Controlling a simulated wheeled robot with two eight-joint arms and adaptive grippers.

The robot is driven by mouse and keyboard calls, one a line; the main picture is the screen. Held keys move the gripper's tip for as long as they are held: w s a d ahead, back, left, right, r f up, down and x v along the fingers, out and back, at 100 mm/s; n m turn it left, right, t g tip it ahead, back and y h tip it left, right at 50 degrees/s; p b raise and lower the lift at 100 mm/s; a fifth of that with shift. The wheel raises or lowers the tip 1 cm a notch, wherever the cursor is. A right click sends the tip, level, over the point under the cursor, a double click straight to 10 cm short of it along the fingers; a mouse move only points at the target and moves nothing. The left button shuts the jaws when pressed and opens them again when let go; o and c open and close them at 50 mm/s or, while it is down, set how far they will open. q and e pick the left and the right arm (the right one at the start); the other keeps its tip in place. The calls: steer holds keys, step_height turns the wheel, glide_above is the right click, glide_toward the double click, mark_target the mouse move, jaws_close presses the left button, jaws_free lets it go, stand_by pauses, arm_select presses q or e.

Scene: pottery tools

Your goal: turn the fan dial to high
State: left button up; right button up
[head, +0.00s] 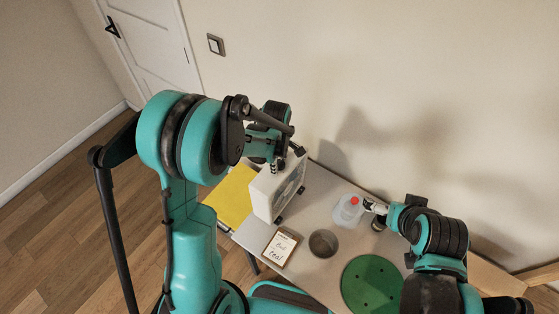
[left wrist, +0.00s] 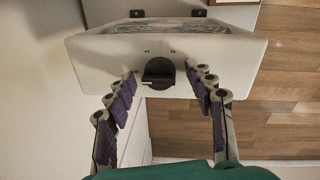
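The fan (head: 268,194) is a white box standing upright on the table, its grille facing right in the head view. In the left wrist view the fan's white case (left wrist: 100,60) fills the upper middle. In the head view my left gripper (head: 283,158) is above the fan and hides the dial. My right gripper (head: 372,207) is far from the fan; its fingers are too small to judge.
On the table (head: 315,200) are a clear bottle with a red cap (head: 354,201) near my right gripper, a metal cup (head: 323,243), a green disc (head: 371,285) and a small written sign (head: 281,246). A yellow sheet (head: 231,195) lies left of the fan. The wall is behind.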

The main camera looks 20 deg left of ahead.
arm_select(q)
steer(key=c, duration=1.1)
steer(key=shift+o, duration=0.2)
